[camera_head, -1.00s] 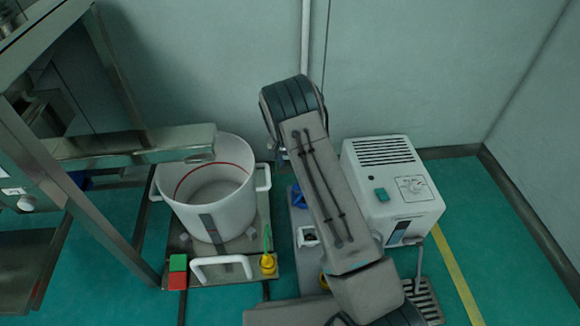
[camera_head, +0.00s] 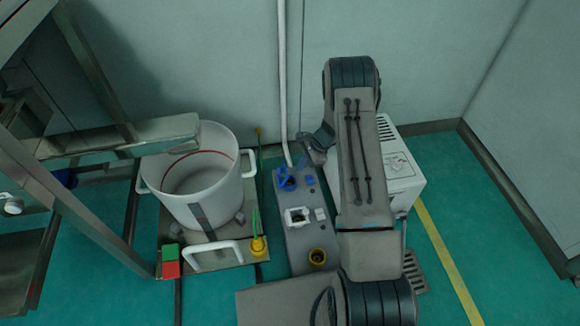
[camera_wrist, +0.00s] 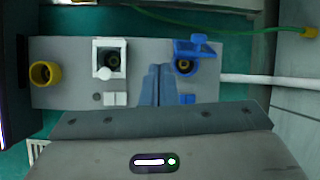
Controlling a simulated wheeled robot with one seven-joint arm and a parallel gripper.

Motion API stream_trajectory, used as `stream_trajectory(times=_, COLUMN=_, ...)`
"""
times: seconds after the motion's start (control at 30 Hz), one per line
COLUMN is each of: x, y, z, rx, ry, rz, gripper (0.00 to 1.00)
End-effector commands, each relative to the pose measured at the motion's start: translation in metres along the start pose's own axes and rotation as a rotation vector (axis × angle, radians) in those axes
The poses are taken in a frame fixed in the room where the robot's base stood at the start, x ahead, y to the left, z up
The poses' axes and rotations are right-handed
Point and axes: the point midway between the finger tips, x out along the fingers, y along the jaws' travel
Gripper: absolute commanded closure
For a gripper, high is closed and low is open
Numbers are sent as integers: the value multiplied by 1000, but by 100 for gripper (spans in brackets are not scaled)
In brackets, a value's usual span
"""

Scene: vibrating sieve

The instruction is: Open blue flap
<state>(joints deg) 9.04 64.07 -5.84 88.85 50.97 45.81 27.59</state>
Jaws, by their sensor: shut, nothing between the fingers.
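The blue flap (camera_head: 284,171) belongs to a blue socket at the far end of the grey panel (camera_head: 299,245). It stands raised, and the dark round socket opening shows beside it. In the wrist view the blue flap (camera_wrist: 197,48) is tilted up, with the yellowish-dark socket uncovered. My gripper (camera_head: 312,152) is near the far end of the panel, just right of the blue socket. In the wrist view my gripper (camera_wrist: 157,70) is shut and empty, its tips between the white and blue sockets, apart from the flap.
A white socket (camera_head: 297,217) and a yellow socket (camera_head: 317,257) sit nearer on the panel. A white pipe (camera_head: 283,80) rises behind it. A white pot (camera_head: 200,205) and a green cable (camera_head: 256,220) are left. A white box unit (camera_head: 403,185) stands right, partly behind my arm.

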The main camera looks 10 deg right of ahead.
Motion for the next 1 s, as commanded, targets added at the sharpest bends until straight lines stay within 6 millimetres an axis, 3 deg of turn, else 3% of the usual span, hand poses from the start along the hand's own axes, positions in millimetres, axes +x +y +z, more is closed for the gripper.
stream_trajectory(times=0.2, x=-22, y=12, z=-35, rx=392, ry=-165, rz=-209, gripper=100)
stream_trajectory(times=0.47, x=-28, y=13, z=-51, rx=559, ry=-231, rz=-308, gripper=100)
stream_trajectory(times=0.67, x=-2, y=4, z=-50, rx=559, ry=-232, rz=-309, gripper=100)
stream_trajectory(times=1.0, x=66, y=-20, z=-40, rx=558, ry=-230, rz=-308, gripper=100)
